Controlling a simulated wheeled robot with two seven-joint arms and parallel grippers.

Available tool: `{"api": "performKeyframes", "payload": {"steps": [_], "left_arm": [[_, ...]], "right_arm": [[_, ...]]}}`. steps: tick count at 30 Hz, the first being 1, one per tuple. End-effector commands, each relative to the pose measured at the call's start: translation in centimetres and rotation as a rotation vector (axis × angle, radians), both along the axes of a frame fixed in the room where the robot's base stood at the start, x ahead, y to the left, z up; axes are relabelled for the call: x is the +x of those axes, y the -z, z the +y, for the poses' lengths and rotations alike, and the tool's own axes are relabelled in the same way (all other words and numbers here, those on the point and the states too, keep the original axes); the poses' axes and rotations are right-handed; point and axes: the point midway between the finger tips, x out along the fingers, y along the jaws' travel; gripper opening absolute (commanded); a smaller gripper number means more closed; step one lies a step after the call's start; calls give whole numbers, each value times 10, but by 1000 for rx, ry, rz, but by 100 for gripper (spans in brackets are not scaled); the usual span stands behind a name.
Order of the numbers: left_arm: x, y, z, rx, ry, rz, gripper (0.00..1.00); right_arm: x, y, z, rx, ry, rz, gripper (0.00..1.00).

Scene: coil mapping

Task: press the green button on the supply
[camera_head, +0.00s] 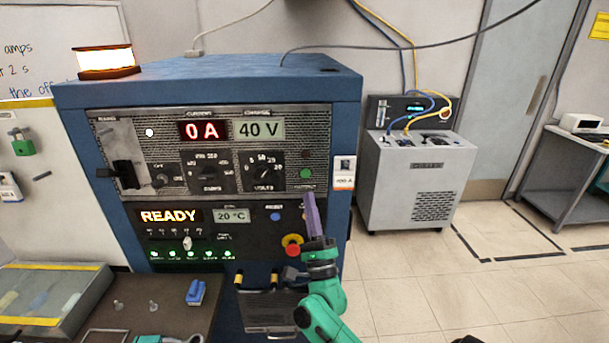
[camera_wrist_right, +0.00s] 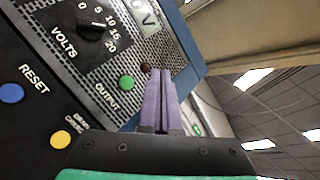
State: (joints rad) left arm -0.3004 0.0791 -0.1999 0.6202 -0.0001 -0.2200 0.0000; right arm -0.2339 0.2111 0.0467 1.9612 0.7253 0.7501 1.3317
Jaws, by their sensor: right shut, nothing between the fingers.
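The blue power supply (camera_head: 75,110) stands in the middle of the head view. Its green button (camera_head: 306,173), marked OUTPUT, is on the upper panel at the right, and it also shows in the right wrist view (camera_wrist_right: 126,82). My right gripper (camera_head: 310,198) is shut and empty, its purple fingers pointing up just below the green button. In the right wrist view the fingertips (camera_wrist_right: 160,88) are to the right of the button, with a gap in the picture; I cannot tell the depth. A bit of my left arm may show at the bottom edge; its gripper is not visible.
The supply shows 0 A, 40 V and READY. A blue RESET button (camera_head: 275,217) and a red knob on yellow (camera_head: 292,245) are below the green button. A dark red light (camera_wrist_right: 146,68) is by the fingertips. A grey chiller (camera_head: 400,185) stands to the right; open floor lies in front.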

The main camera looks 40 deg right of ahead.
Motion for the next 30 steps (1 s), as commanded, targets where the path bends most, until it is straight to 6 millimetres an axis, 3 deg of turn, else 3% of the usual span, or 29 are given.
{"api": "performKeyframes", "payload": {"steps": [16,30], "left_arm": [[0,36,0,0,0,-1,88],[1,38,0,1,0,-1,88]], "right_arm": [[59,4,-45,-1,1,-1,0],[66,0,-50,-1,0,1,0]]}}
